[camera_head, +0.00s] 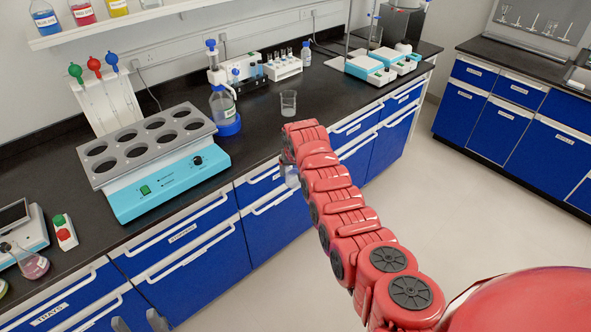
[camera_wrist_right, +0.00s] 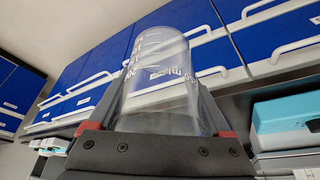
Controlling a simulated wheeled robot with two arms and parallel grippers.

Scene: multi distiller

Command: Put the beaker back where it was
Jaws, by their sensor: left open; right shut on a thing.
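My right gripper (camera_wrist_right: 158,132) is shut on a clear glass beaker (camera_wrist_right: 160,85) with white markings, which fills the middle of the right wrist view. In the head view my red right arm reaches to the counter's front edge and mostly hides its gripper; part of the held beaker (camera_head: 291,176) shows beside the arm. Another clear beaker (camera_head: 288,103) stands upright on the black counter (camera_head: 262,130), just beyond the arm. My left gripper (camera_head: 138,323) is open, its two grey fingertips showing at the bottom edge, in front of the blue drawers.
A turquoise multi-hole heater (camera_head: 155,170) stands on the counter at left, with a blue-based bottle (camera_head: 224,110) beside it. A tube rack (camera_head: 283,68) and turquoise hotplates (camera_head: 370,69) stand farther back. A pink flask (camera_head: 31,264) is at lower left. Counter near the standing beaker is clear.

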